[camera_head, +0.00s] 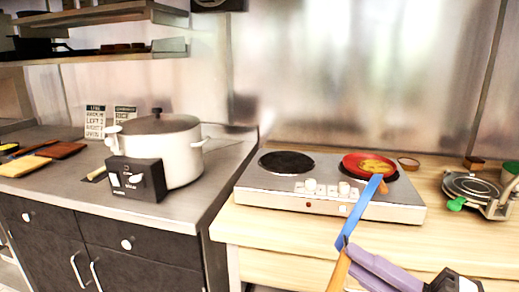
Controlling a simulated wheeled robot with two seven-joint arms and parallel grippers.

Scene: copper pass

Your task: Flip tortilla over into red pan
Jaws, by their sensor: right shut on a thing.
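The red pan (349,160) sits on the right burner of a two-burner hot plate, with a short reddish handle toward me. A yellow-brown tortilla (373,164) lies inside it. A long blue utensil (358,212), which looks like a spatula with an orange-brown handle end, slants from the pan's near edge down toward me. My right gripper (352,254), with purple fingers, is shut on its lower part. I cannot tell whether the blue tip touches the pan or tortilla. My left gripper is not in view.
The hot plate (300,201) has an empty left burner (287,162) and stands on a wooden counter (460,240). A metal press (470,186) with a green knob stands at right. A white pot (182,165) and black box (137,178) stand on the left counter.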

